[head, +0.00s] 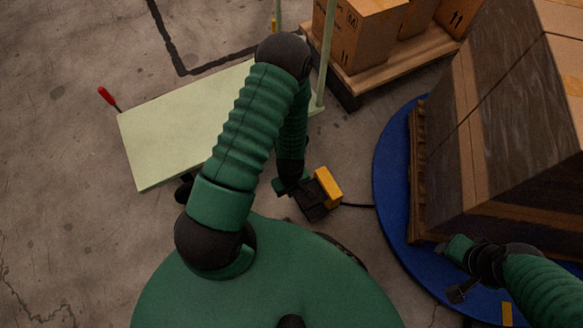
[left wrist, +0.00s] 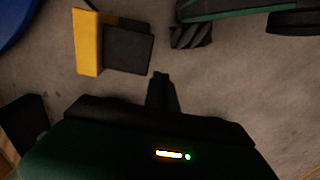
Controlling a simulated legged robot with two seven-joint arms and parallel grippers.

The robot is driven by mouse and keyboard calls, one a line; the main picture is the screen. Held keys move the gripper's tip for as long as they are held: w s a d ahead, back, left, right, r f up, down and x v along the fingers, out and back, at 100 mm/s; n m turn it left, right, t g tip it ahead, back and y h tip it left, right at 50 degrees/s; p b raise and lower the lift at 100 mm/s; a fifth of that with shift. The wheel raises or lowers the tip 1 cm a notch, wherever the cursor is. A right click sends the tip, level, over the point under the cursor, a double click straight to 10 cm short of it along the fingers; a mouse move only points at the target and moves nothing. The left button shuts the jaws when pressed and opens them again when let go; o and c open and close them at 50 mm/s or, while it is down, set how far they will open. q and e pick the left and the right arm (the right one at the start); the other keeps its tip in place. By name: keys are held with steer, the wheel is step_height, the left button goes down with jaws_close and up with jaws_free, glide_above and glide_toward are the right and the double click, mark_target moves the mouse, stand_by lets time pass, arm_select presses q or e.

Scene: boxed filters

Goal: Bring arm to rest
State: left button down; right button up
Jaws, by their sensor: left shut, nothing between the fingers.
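My left arm bends up and over, and its forearm hangs down to the left gripper (head: 287,187), low above the floor beside a yellow-and-black box (head: 326,187). In the left wrist view, my left gripper (left wrist: 161,88) shows its fingers together with nothing between them. The yellow-and-black box (left wrist: 112,46) lies past the fingertips, apart from them in that picture. My right arm reaches in from the right, with the right gripper (head: 458,250) in front of the blue round platform (head: 391,160). Its fingers are too unclear to read.
A large wrapped load of boxes (head: 490,130) stands on a pallet on the blue platform. A pale green cart top (head: 160,140) lies behind my left arm, with a red-handled tool (head: 107,96) by it. Cartons (head: 360,30) stand on another pallet behind. The floor at left is clear.

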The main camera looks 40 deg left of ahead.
stand_by(0.6)
arm_select(q)
steer(key=w+d+r+m+t, duration=0.1)
steer(key=w+r+m, duration=0.2)
steer(key=r, duration=0.4)
steer(key=w+d+r+m+t, duration=0.1)
steer(key=w+r+m, duration=0.2)
steer(key=r, duration=0.4)
step_height(320, 180, up, 50)
steer(key=s+d+m+p, duration=0.2)
steer(key=m+p, duration=0.5)
steer(key=p, duration=2.9)
steer(key=shift+s+r+t+p, duration=0.2)
steer(key=shift+s+t+p, duration=0.15)
steer(key=shift+s, duration=0.1)
steer(key=shift+d, duration=0.15)
